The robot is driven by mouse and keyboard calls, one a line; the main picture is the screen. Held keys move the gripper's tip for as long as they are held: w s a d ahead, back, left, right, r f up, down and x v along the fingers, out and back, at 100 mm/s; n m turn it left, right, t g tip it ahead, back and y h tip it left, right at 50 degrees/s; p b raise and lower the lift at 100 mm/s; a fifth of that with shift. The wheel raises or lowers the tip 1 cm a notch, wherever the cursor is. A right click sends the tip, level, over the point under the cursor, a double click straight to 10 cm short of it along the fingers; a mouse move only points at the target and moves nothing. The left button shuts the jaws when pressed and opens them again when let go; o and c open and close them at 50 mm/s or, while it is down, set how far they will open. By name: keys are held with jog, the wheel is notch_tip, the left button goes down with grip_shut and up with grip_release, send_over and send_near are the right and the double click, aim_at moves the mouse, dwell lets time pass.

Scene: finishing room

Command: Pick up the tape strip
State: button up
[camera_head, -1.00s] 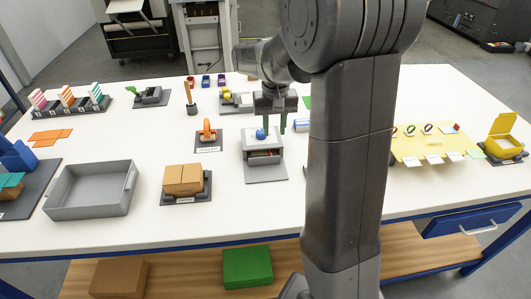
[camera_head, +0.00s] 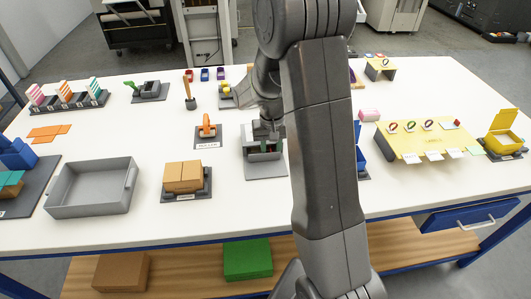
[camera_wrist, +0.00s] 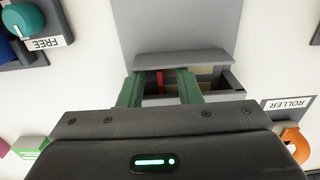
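A grey box (camera_head: 250,153) with an open front stands on a grey base plate near the middle of the table. In the wrist view, the box (camera_wrist: 233,102) shows a dark opening with a narrow red piece (camera_wrist: 160,78) and tan pieces (camera_wrist: 204,72) inside. I cannot tell for sure which of these is the tape strip. My gripper (camera_head: 264,143) is down at the box. In the wrist view, the green fingers of my gripper (camera_wrist: 158,76) are apart, one on each side of the red piece, with gaps beside it. The fingertips reach the opening; their depth is unclear.
An orange roller (camera_head: 207,127) on a labelled base stands left of the box. A stand with cardboard blocks (camera_head: 183,175) and a grey tray (camera_head: 92,187) lie further left. A yellow board (camera_head: 405,148) is to the right. Bare white table lies in front of the box.

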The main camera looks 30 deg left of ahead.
grip_shut()
dwell(0.3)
